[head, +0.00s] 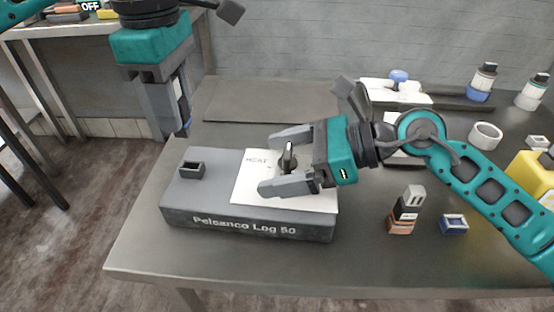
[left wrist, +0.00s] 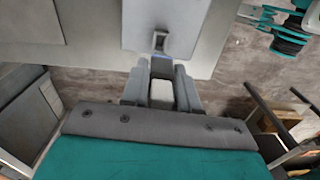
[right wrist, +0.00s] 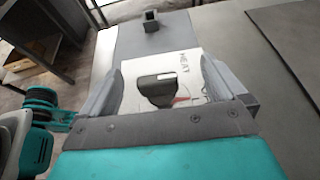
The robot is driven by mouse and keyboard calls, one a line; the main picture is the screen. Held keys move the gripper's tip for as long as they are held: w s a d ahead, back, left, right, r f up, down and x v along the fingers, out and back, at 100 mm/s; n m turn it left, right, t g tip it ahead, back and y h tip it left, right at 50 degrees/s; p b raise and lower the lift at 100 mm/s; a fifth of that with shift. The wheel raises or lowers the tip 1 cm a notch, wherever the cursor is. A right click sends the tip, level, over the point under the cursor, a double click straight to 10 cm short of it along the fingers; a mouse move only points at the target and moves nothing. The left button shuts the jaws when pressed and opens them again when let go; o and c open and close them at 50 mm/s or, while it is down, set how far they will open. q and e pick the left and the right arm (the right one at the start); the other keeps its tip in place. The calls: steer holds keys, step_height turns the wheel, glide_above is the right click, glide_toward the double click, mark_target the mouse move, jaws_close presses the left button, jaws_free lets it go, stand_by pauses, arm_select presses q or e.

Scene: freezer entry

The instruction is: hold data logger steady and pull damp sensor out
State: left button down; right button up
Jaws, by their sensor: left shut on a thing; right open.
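My left gripper (head: 182,128) is raised above the logger's left end, shut on a small pale piece (left wrist: 161,94), perhaps the damp sensor, mostly hidden by the fingers. My right gripper (head: 270,162) is open, its fingers either side of the knob (right wrist: 157,88).
An orange-and-black block (head: 403,212) and a small blue box (head: 453,224) stand right of the logger. A white ring (head: 486,135), bottles (head: 482,82) and a yellow item (head: 535,175) are further right. A flat dark board (head: 255,103) lies behind the logger.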

arm_select(q)
steer(key=shift+f+b, duration=0.35)
arm_select(e)
steer(key=shift+v, duration=2.9)
steer(key=v, duration=1.2)
steer(key=shift+r, duration=0.15)
